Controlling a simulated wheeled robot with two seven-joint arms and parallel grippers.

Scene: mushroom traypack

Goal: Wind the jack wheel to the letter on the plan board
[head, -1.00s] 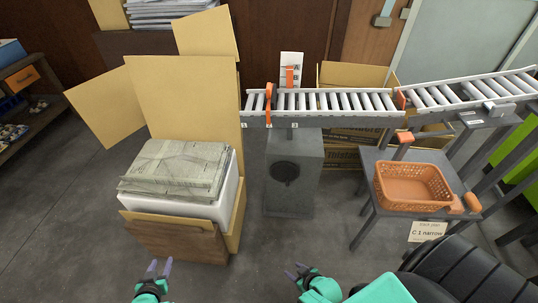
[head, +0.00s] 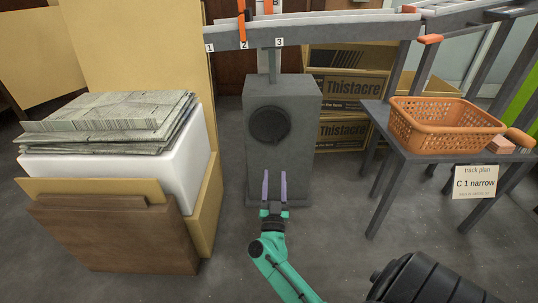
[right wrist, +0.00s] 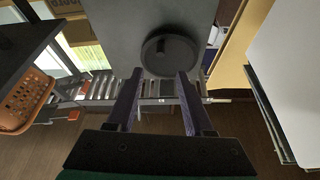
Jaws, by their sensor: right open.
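The jack wheel (head: 270,125) is a dark round disc on the front of a grey box-shaped pedestal (head: 298,160). In the right wrist view the wheel (right wrist: 155,55) shows a small dark knob on its face, beyond my fingertips. The plan board (head: 475,182) hangs at the front of the side table and reads "track plan, C 1 narrow". My right gripper (head: 274,178) is open and empty, its fingers pointing at the pedestal below the wheel; it also shows in the right wrist view (right wrist: 158,78). My left gripper is out of view.
A conveyor rail (head: 310,30) marked 1, 2, 3 runs above the pedestal. Left stands an open carton (head: 205,215) with a white block and stacked grey sheets. Right, an orange basket (head: 445,128) sits on a grey table (head: 385,125). Floor before the pedestal is clear.

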